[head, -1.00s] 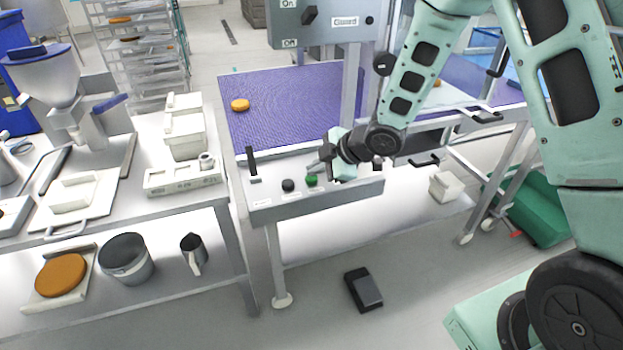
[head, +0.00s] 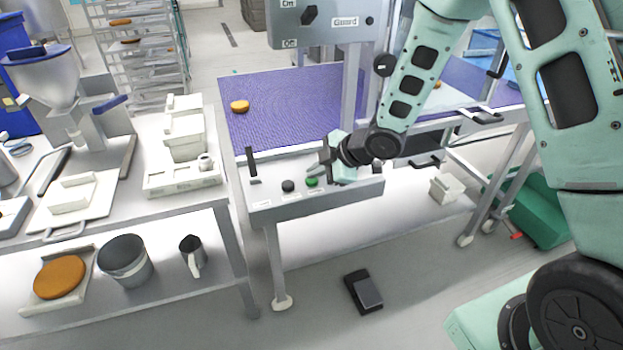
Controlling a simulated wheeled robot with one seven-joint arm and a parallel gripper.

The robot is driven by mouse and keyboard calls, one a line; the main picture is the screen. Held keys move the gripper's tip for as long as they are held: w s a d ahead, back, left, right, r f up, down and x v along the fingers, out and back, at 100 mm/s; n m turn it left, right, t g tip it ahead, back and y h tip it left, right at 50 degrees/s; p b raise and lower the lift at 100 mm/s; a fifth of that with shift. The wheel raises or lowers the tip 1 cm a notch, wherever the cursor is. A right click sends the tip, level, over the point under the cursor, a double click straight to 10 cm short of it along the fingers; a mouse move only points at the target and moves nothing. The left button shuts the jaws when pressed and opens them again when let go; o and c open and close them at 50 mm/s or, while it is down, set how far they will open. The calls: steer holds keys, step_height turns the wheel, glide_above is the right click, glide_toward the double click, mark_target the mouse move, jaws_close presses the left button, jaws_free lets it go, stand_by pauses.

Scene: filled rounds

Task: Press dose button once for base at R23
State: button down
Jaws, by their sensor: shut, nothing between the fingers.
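A green button (head: 312,182) and a black button (head: 288,186) sit on the grey control panel (head: 262,206) at the front of the purple conveyor. The panel's labels are too small to read, so I cannot tell which one is the dose button. My gripper (head: 314,172) is shut and empty, its tips just above the green button. I cannot tell whether they touch it. One orange-brown round base (head: 240,106) lies on the purple conveyor belt (head: 300,100) toward its left edge. No R23 mark can be read.
A grey guard box (head: 325,20) with a black knob stands above the belt. A black lever (head: 252,162) rises at the panel's left. A side table with a hopper (head: 42,80) stands at left. A black pedal (head: 363,291) lies on the floor.

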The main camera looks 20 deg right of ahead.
mark_target(316, 181)
steer(key=shift+f, duration=0.2)
steer(key=shift+r, duration=0.1)
stand_by(0.4)
steer(key=shift+r+p, duration=0.7)
steer(key=shift+r, duration=0.15)
steer(key=shift+r, duration=0.15)
step_height(316, 181, up, 5)
steer(key=p, duration=0.4)
stand_by(0.4)
